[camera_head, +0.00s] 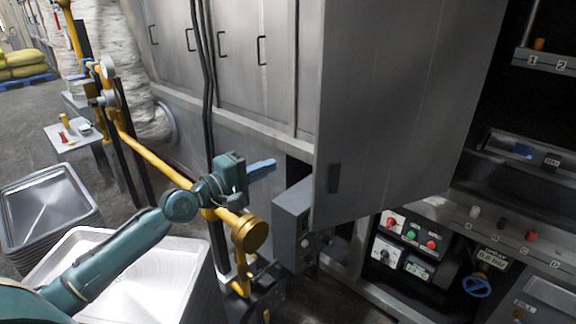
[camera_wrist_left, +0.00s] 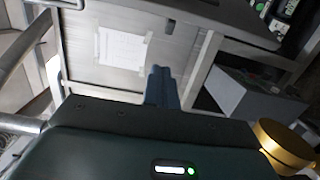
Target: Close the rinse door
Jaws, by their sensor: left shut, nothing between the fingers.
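A large grey metal door (camera_head: 400,90) stands swung open in the head view, its lower edge slanting across the right half. A dark handle (camera_head: 334,178) sits near its lower left edge. My left gripper (camera_head: 270,165) is shut and empty, to the left of the door and apart from it. Its blue fingers also show in the wrist view (camera_wrist_left: 161,75), in front of a pale metal panel (camera_wrist_left: 88,60) with a paper sheet (camera_wrist_left: 122,48) taped on it. I cannot tell whether this panel is the same door. My right gripper is out of view.
A grey control box (camera_head: 292,225) and yellow pipe (camera_head: 150,155) with a brass-coloured cap (camera_head: 249,234) are close to my left gripper. Stacked metal trays (camera_head: 45,205) stand at left. Right of the door are knobs, gauges and a blue valve wheel (camera_head: 477,286).

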